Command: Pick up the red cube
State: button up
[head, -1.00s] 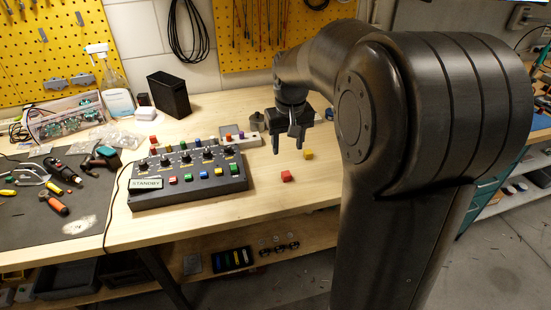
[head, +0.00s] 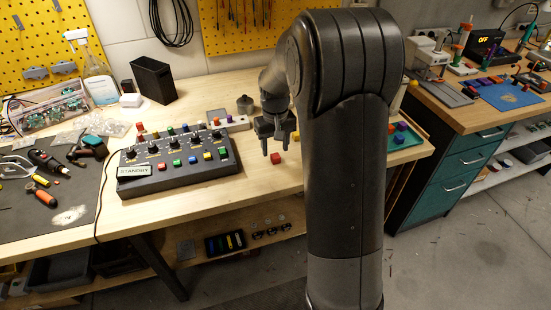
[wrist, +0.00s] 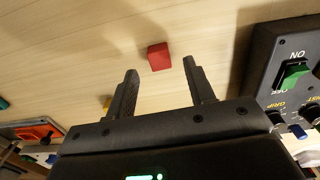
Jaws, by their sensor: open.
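The red cube (head: 276,158) lies on the wooden bench, to the right of the control box, near the bench's front edge. In the wrist view the red cube (wrist: 158,56) shows beyond the fingertips, between their lines and apart from both. My gripper (head: 274,151) hangs with its fingers pointing down, close to the cube in the head view. In the wrist view my gripper (wrist: 160,68) is open and nothing is between its fingers. A small part of a yellow cube (wrist: 107,102) shows beside the left finger.
The black control box (head: 180,165) with knobs and colored buttons stands left of the cube. A teal tray (head: 405,138) with colored blocks lies on the bench at right, partly behind my arm. A second bench (head: 455,118) stands further right. Bare wood surrounds the cube.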

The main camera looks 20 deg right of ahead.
aim_at(275, 154)
jog(key=shift+f, duration=1.5)
jog(key=shift+c, duration=0.3)
jog(key=c, duration=1)
jog(key=shift+r, duration=0.15)
